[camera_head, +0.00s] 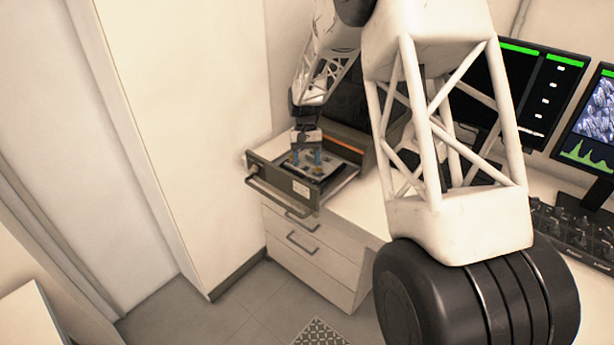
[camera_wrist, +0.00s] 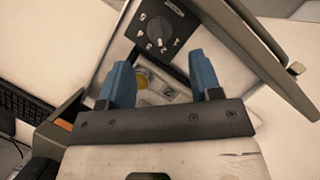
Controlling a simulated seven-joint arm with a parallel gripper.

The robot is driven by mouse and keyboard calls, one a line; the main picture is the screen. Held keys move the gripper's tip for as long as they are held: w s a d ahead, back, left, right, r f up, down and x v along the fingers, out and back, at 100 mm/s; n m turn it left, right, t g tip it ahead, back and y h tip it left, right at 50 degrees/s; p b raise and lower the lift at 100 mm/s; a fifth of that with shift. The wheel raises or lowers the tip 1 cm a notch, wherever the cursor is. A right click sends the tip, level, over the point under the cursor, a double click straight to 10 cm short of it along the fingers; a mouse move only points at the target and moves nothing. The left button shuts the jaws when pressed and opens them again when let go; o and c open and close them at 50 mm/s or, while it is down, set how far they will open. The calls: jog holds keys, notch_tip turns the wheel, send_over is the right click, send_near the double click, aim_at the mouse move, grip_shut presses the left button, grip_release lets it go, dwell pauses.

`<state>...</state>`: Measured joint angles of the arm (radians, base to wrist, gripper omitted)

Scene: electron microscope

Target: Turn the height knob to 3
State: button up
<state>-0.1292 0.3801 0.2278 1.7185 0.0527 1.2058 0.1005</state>
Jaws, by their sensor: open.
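The height knob (camera_wrist: 159,30) is a round black dial on a dark square plate with pale digits around it, at the top middle of the wrist view. A pale mark shows at its lower edge, but I cannot tell for sure which digit it points to. My gripper (camera_wrist: 161,66) has two blue fingers, spread apart and empty, just below the knob in that view and not around it. In the head view my gripper (camera_head: 306,156) points down over the pulled-out drawer unit (camera_head: 291,191). The knob cannot be made out there.
A yellow round button (camera_wrist: 142,78) and a pale label plate (camera_wrist: 172,93) lie between the fingers in the wrist view. The drawer's front handle (camera_head: 277,197) sticks out. White cabinet drawers (camera_head: 305,250) stand below. Monitors (camera_head: 530,90) and a control panel (camera_head: 575,232) are at right.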

aim_at(308, 178)
jog(key=shift+x, duration=2.75)
jog(key=c, duration=0.9)
jog(key=shift+d+m, duration=0.1)
jog(key=shift+m, duration=0.4)
jog(key=m+y, duration=0.1)
jog(key=m, duration=0.2)
jog(key=shift+d+m+t+y, duration=0.2)
jog(key=shift+m+t+y, duration=0.1)
jog(key=shift+y, duration=0.1)
jog(key=m+y, duration=0.1)
jog(key=m, duration=0.3)
jog(key=shift+s+d+t, duration=0.15)
jog(key=shift+t, duration=0.15)
